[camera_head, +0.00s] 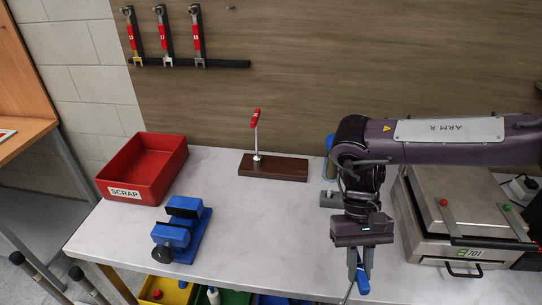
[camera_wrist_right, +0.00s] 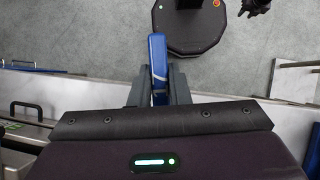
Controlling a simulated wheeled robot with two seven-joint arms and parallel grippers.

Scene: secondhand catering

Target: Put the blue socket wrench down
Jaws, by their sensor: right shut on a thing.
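My right gripper (camera_head: 360,268) is shut on the blue socket wrench (camera_head: 363,283) at the front of the bench in the head view. Only a short blue part of the wrench shows below the jaws there, with a thin grey part beside it. In the right wrist view, the wrench's blue handle (camera_wrist_right: 158,50) sticks out from between the fingers of my right gripper (camera_wrist_right: 160,85), with the floor behind it. The rest of the wrench is hidden by the jaws and the wrist. I cannot tell whether it touches the bench.
The grey bench (camera_head: 270,235) is clear in the middle. A red SCRAP bin (camera_head: 127,190), a blue vise (camera_head: 182,232) and a wooden block (camera_head: 273,167) with a red-handled tool stand left of my arm. A metal appliance (camera_head: 468,205) stands right. Wrenches (camera_head: 164,45) hang behind.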

